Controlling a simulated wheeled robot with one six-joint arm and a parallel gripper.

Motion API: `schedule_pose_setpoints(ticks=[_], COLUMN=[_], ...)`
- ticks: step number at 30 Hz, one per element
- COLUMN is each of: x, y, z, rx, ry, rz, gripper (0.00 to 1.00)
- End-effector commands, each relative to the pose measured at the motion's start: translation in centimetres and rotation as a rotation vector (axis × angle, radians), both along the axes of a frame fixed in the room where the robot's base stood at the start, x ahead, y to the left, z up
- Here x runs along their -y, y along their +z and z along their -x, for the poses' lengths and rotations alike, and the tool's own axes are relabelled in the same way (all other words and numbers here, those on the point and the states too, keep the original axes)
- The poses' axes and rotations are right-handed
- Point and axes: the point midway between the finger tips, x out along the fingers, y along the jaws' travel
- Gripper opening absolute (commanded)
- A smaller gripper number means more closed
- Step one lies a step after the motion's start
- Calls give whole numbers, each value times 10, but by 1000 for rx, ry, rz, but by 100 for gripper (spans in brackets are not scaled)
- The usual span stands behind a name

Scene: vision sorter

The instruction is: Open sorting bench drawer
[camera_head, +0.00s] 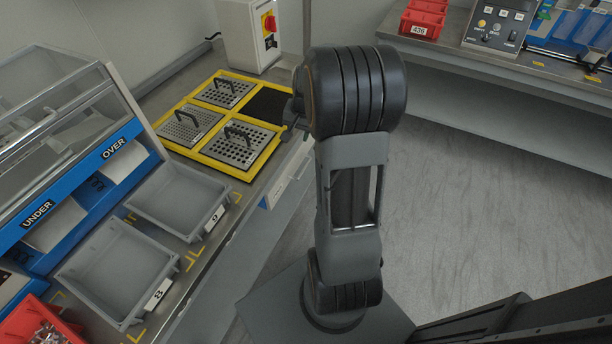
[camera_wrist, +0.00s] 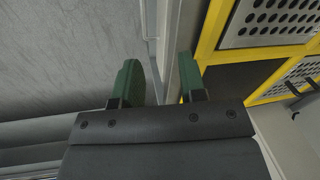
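The sorting bench (camera_head: 218,215) runs along the left of the head view. Its drawer front (camera_head: 292,187), pale with a small label, shows on the bench side below the yellow frame, partly hidden by my arm. My gripper (camera_wrist: 160,84) has two green fingers standing apart in the wrist view. The bench's pale front edge (camera_wrist: 188,25) and a thin grey bar, possibly the drawer handle (camera_wrist: 152,50), run up the picture near the gap between the fingers. I cannot tell whether the fingers touch either. In the head view the gripper is mostly hidden behind my arm.
A yellow frame (camera_head: 205,152) with several perforated plates lies on the bench, beside a white box with a red knob (camera_head: 269,23). The floor (camera_head: 470,190) right of my arm is clear.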

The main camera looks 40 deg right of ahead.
Motion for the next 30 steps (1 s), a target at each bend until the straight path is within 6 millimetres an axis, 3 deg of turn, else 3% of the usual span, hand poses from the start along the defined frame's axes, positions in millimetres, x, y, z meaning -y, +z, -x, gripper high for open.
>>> schedule_pose_setpoints(ticks=[1, 3, 9, 30], x=[16, 34, 61, 53], y=[-31, -52, -87, -201], z=[-3, -5, -7, -26], rx=[-12, -19, -28, -30], ry=[-52, -111, -203, -212], rz=[-17, -35, -62, -65], gripper=[38, 38, 38, 38])
